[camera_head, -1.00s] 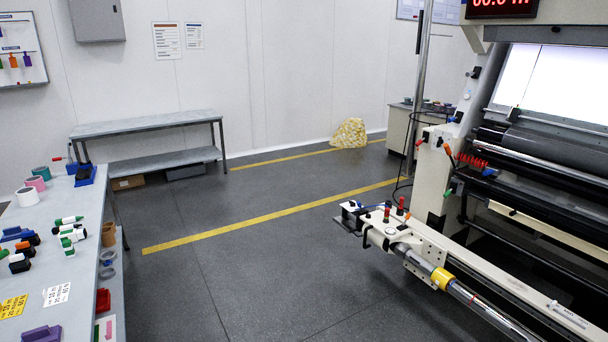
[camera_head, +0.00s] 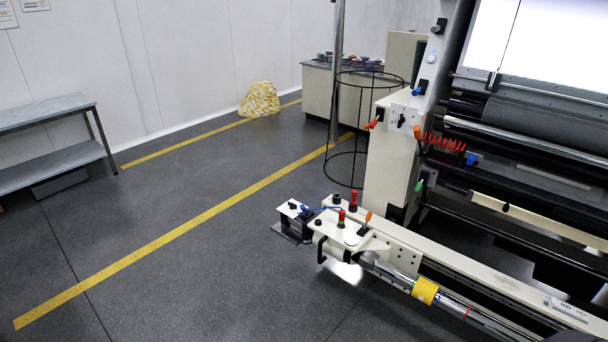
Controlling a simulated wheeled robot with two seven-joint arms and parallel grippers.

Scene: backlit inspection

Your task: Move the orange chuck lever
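A small orange lever (camera_head: 367,217) with a dark base stands on the white end block (camera_head: 340,232) of the machine's lower arm, right of the red posts. It appears upright, with a slight tilt. Below it, the metal shaft (camera_head: 390,272) with a yellow band (camera_head: 425,290) runs toward the lower right. Another orange handle (camera_head: 418,132) and a red-orange handle (camera_head: 373,124) are higher up on the white machine column (camera_head: 390,165). Neither of my grippers is in view.
A grey shelf bench (camera_head: 50,113) stands at the far left. A wire hoop frame (camera_head: 345,168) stands behind the machine column. A crumpled yellowish bag (camera_head: 260,100) lies by the wall. The grey floor (camera_head: 190,270) with yellow lines is clear left of the machine.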

